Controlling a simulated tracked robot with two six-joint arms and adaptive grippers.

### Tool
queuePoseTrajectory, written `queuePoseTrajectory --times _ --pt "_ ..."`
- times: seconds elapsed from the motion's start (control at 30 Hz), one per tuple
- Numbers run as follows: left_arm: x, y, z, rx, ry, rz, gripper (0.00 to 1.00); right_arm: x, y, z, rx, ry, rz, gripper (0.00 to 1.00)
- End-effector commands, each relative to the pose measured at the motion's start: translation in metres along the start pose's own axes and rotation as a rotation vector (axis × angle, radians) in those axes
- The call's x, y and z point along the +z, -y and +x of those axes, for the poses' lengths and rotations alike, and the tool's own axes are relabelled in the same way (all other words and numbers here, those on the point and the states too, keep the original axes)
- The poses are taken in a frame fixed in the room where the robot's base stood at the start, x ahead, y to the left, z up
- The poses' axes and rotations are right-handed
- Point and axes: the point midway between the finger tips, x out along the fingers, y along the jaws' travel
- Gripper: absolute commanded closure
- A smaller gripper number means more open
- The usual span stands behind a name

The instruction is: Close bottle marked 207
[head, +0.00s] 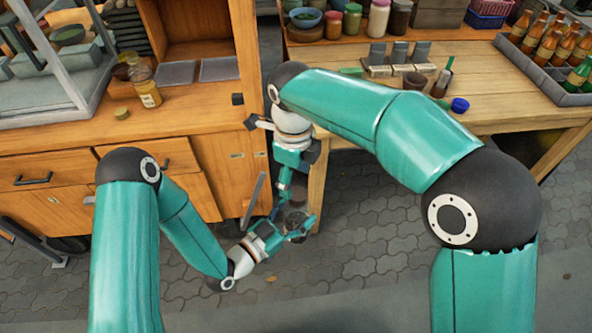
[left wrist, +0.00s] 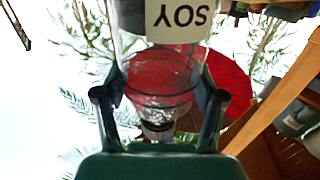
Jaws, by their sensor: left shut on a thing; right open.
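My left gripper (head: 296,230) is shut on a clear glass bottle (head: 294,217), held over the floor in front of the wooden counters. In the left wrist view the two fingers grip the sides of this bottle (left wrist: 160,70). Its pale label reads "SOY" upside down. A narrow greyish end of it shows low between the fingers, and I cannot tell whether it is capped. My right gripper (head: 285,188) is open, pointing down just above the bottle. No mark 207 is readable in either view.
A bottle with a yellow label (head: 149,92) and a small round yellowish piece (head: 122,113) sit on the left counter. Cabinet and table edges are close to my grippers.

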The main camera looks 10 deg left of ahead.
Motion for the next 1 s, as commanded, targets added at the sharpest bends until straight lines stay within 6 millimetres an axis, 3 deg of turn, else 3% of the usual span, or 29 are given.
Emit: queuePoseTrajectory --times 0.27,1.0 --pt "-0.0005 0.0001 0.0001 0.0 -0.002 0.0 1.0 -0.0012 -0.0007 0.0001 0.005 -0.005 -0.474 0.32" --pt "-0.0005 0.0 0.0001 0.0 -0.001 0.0 1.0 -0.0049 -0.0022 -0.0062 0.027 0.008 -2.165 0.32"
